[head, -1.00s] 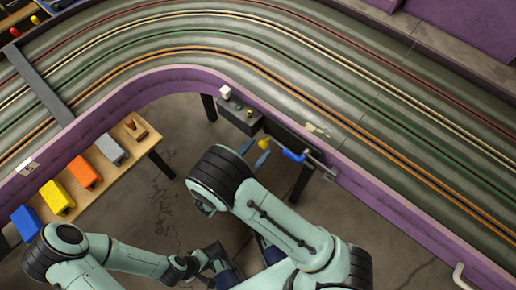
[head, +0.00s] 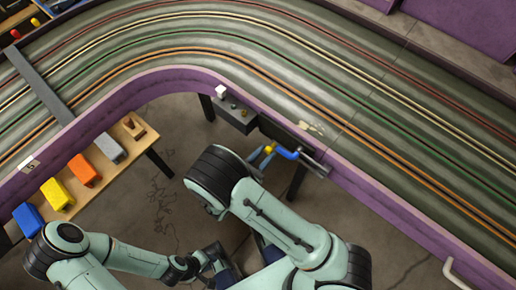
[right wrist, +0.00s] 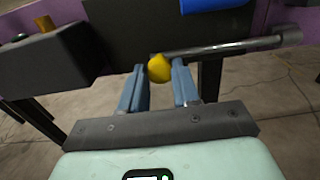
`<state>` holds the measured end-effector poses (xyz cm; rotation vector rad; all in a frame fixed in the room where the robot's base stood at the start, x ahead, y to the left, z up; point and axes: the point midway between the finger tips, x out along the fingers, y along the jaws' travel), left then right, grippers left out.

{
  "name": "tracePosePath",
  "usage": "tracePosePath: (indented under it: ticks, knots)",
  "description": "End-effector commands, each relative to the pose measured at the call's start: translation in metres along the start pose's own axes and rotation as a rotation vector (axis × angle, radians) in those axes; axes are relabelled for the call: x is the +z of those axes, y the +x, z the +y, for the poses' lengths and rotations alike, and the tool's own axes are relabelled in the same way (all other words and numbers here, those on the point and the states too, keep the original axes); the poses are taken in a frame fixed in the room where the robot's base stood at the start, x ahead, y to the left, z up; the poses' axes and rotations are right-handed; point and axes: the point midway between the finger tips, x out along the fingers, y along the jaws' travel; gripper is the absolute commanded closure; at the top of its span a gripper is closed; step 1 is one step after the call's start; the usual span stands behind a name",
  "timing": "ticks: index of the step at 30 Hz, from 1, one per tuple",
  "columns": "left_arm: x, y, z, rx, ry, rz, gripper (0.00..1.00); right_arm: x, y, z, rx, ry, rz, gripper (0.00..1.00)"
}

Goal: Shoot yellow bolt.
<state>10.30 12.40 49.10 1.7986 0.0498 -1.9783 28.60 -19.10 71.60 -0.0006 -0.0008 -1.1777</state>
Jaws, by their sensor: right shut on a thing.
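The yellow bolt (head: 269,150) shows as a small yellow knob just left of a blue part (head: 287,153) at the inner side of the purple track wall. In the right wrist view the yellow knob (right wrist: 160,68) lies between the fingertips of my right gripper (right wrist: 159,74), which is shut on it. In the head view the blue fingers of my right gripper (head: 263,154) are at the knob, partly hidden. My left arm crosses the bottom left; its gripper (head: 222,264) is in the lower middle, its fingers too unclear to tell their state.
A metal rod (right wrist: 240,46) runs beside the knob. A dark box (head: 237,115) with small knobs stands close by. A wooden shelf (head: 112,168) at left holds blue, yellow, orange and grey blocks. The slot track (head: 310,95) curves behind the purple wall.

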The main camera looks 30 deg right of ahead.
Motion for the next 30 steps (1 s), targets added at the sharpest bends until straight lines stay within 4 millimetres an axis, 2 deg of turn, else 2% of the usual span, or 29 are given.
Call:
tracePosePath:
  ticks: [4, 12, 13, 15, 25, 30]
  knots:
    - [0.002, -0.005, 0.001, -0.002, -0.001, -0.006, 0.71, 0.001, -0.001, -0.017, -0.001, 0.0, 0.002, 1.0]
    - [0.002, -0.004, 0.0, -0.002, -0.001, -0.007, 0.71, 0.0, 0.0, -0.02, -0.006, -0.001, 0.002, 1.0]
    - [0.002, -0.004, 0.0, -0.002, -0.001, -0.006, 0.71, 0.0, 0.0, -0.02, -0.006, -0.001, 0.002, 0.66]
    - [0.002, -0.004, 0.0, -0.002, -0.001, -0.006, 0.71, 0.0, 0.0, -0.02, -0.006, -0.001, 0.002, 0.43]
    - [0.002, -0.004, 0.0, -0.002, -0.001, -0.006, 0.71, 0.0, -0.002, -0.018, -0.002, 0.002, 0.002, 0.43]
    - [0.002, -0.005, 0.001, -0.002, -0.001, -0.006, 0.71, 0.0, -0.021, -0.017, 0.003, 0.003, 0.001, 0.43]
